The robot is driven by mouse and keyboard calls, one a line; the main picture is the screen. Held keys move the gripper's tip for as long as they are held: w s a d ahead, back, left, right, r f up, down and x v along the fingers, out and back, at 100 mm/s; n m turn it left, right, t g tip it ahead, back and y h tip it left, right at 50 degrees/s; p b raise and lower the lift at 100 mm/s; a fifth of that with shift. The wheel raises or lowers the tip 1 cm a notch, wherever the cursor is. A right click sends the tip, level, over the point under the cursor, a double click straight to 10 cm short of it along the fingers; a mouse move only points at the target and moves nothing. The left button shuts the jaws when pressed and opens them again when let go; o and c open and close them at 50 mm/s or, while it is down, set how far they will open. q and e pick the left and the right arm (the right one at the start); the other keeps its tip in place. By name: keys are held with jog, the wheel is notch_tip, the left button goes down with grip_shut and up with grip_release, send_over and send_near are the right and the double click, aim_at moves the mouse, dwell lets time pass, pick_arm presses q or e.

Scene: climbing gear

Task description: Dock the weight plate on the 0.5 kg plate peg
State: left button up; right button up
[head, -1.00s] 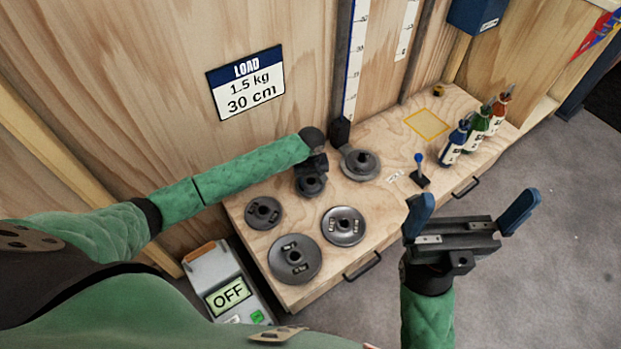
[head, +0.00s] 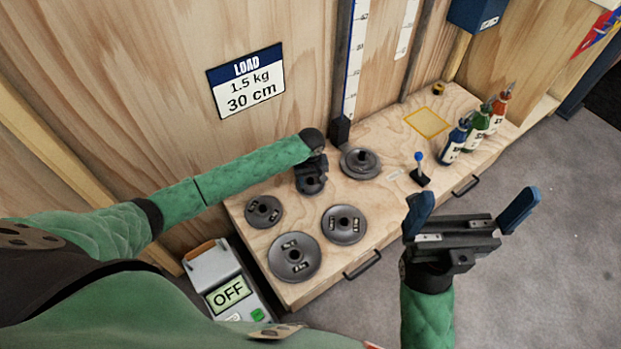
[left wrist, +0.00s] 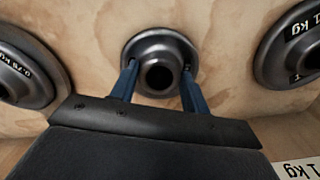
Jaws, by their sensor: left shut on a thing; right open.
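My left gripper (left wrist: 158,88) is shut on a small dark grey weight plate (left wrist: 160,48), one blue finger on each side of its raised hub. In the head view this plate (head: 312,186) is low over the bench top, partly hidden under my left gripper (head: 312,178). I cannot tell whether it touches the bench. The label of the peg under it is hidden. My right gripper (head: 472,213) is open and empty, right of the bench's front edge.
Other plates stand on the wooden bench (head: 395,142): a small one (head: 264,211), a large one (head: 281,270), a medium one (head: 354,237) and another (head: 352,161) by the ruler post. A blue-knobbed lever (head: 420,176) and bottles (head: 478,130) are right.

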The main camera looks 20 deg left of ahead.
pick_arm(q)
jog(key=o, duration=1.2)
jog(key=shift+f, duration=0.1)
notch_tip(320, 180, up, 11)
jog(key=p, duration=1.3)
jog(key=shift+m, duration=0.3)
